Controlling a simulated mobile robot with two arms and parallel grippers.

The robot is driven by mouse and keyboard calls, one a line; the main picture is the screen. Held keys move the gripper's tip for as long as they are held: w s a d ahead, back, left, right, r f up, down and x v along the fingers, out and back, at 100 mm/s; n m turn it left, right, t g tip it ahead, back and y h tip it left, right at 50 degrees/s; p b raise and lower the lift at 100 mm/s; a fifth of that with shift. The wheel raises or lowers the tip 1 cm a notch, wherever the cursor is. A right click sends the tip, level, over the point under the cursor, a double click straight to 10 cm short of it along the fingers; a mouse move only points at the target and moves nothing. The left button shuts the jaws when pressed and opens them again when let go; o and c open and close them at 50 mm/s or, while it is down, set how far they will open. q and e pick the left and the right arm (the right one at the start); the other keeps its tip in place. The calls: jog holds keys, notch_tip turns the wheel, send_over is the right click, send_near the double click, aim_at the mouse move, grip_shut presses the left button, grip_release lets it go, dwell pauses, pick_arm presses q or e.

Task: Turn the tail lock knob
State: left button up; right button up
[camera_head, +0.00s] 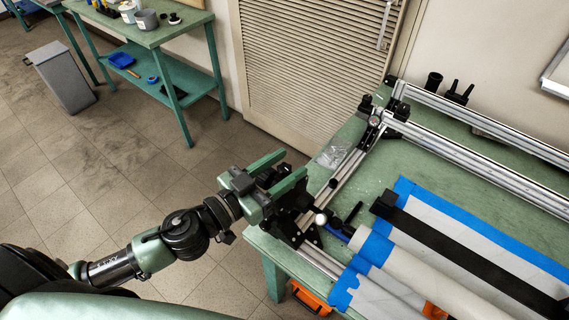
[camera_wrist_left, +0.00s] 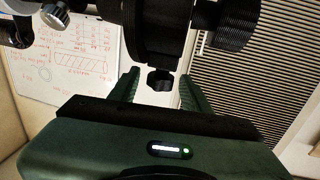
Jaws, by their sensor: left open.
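In the left wrist view, a small black lobed knob (camera_wrist_left: 160,81) hangs below a larger black round housing (camera_wrist_left: 155,30). It appears between the two green fingers of my left gripper (camera_wrist_left: 158,76), with a gap on each side. In the head view, my left gripper (camera_head: 294,163) is open at the near left corner of the green bench, beside the black end mechanism (camera_head: 288,208). The fingers and mechanism largely hide the knob there. I cannot tell how deep the knob sits between the fingers. My right gripper is not in view.
The green bench (camera_head: 377,183) carries aluminium rails (camera_head: 460,158), a pale roll (camera_head: 415,262) and blue-taped sheets. A black rod-like handle (camera_head: 353,212) lies close to the mechanism. An orange box (camera_head: 310,298) is under the bench.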

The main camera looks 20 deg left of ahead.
pick_arm(q)
jog(key=shift+c, duration=0.3)
grip_shut()
